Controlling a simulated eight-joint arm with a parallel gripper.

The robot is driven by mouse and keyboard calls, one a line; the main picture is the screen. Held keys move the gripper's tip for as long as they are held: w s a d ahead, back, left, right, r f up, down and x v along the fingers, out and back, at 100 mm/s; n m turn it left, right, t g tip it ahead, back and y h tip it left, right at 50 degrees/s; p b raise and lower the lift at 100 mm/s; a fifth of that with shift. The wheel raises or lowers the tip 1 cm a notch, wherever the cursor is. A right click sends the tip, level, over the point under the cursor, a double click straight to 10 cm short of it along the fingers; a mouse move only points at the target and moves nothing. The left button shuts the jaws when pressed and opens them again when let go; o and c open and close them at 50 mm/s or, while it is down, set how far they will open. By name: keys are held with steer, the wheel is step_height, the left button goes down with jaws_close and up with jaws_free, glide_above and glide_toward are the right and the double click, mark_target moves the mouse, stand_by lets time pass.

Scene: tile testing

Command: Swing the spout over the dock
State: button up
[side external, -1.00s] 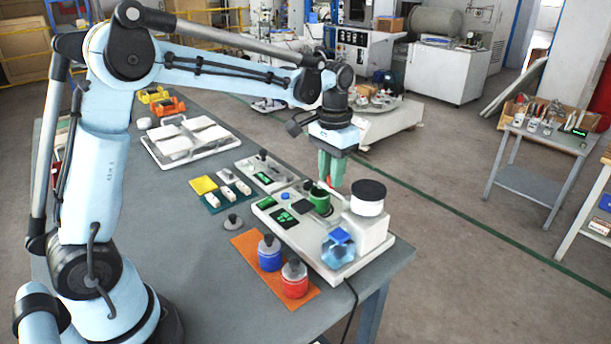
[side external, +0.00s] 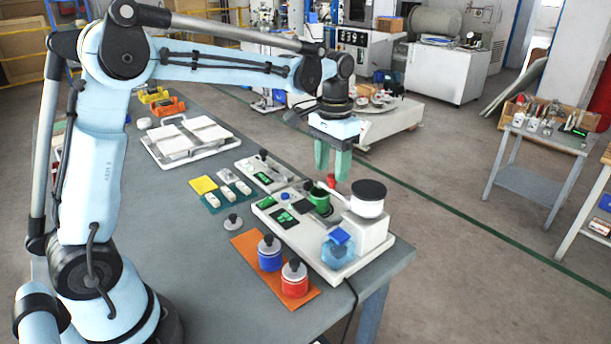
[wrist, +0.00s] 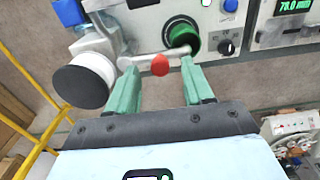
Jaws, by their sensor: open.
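The spout (wrist: 138,60) is a thin white bar with a red knob (wrist: 160,65). In the wrist view it runs from beside the white tower towards the green cup (wrist: 182,35), its tip at the cup's near edge. In the side view the spout (side external: 340,196) reaches from the tower to the green cup (side external: 319,198). No part is labelled dock; I cannot tell whether the cup is it. My gripper (side external: 331,173) is open, pointing down above the red knob. In the wrist view the knob lies between the fingers (wrist: 159,67), with gaps on both sides.
The white tower with a black-lidded drum (side external: 368,190) stands close to the right. Blue (side external: 269,255) and red (side external: 294,280) jars stand on an orange mat. The table's right edge is near.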

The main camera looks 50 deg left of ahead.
mark_target(331, 176)
steer(key=shift+r, duration=2.1)
steer(key=s+d+f+t, duration=0.1)
steer(key=s+f+t, duration=0.1)
steer(key=s, duration=0.6)
steer(key=s+d+f+t, duration=0.1)
steer(key=s+f+t, duration=0.1)
steer(key=s+t, duration=0.3)
steer(key=s, duration=0.2)
steer(key=shift+s+d+f, duration=0.25)
steer(key=shift+s+d, duration=0.1)
steer(key=shift+s, duration=0.05)
